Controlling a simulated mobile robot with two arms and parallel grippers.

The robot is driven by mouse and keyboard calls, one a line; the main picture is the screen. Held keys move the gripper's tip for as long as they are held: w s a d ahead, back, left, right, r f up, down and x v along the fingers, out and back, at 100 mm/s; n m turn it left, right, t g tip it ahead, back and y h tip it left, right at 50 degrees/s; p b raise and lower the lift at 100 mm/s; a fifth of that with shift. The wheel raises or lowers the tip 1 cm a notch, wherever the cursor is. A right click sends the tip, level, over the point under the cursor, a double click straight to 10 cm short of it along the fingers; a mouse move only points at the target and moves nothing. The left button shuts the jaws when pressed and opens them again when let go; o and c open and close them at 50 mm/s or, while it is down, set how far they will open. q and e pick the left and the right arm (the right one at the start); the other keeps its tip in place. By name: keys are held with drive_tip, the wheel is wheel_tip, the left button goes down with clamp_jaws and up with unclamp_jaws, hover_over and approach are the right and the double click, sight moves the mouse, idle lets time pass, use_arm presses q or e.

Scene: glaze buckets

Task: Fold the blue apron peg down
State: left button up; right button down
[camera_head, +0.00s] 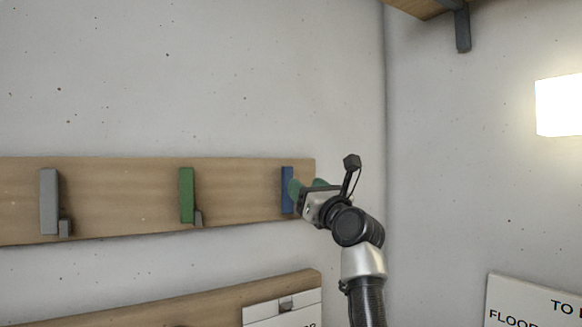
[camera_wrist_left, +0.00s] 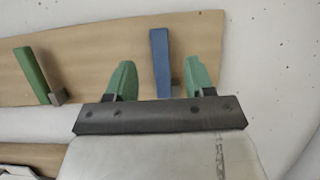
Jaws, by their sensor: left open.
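The blue apron peg (camera_head: 287,190) stands upright against the wooden rail at its right end. It also shows in the left wrist view (camera_wrist_left: 160,62), between the two green fingertips and nearer the right one. My left gripper (camera_head: 306,187) is open, close to the peg from the right in the head view. Its green fingers also show in the left wrist view (camera_wrist_left: 158,78). I cannot tell whether a finger touches the peg. The peg's lower end is partly hidden by the gripper in the head view. My right gripper is not in view.
A green peg (camera_head: 187,195) and a grey peg (camera_head: 49,201) stand upright on the same wooden rail (camera_head: 115,198) to the left. A lower wooden board (camera_head: 215,304) with white cards runs below. A wall corner lies to the right, with a bracketed shelf (camera_head: 420,8) above.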

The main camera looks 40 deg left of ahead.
sight(289, 174)
use_arm(q)
drive_tip(key=p+x, duration=0.3)
drive_tip(key=x, duration=0.3)
drive_tip(key=shift+a+r, duration=0.1)
drive_tip(key=shift+a, duration=0.15)
drive_tip(key=shift+w+a, duration=0.1)
drive_tip(key=shift+a, duration=0.3)
drive_tip(key=shift+w+d, duration=0.1)
drive_tip(key=shift+c, duration=0.9)
clamp_jaws()
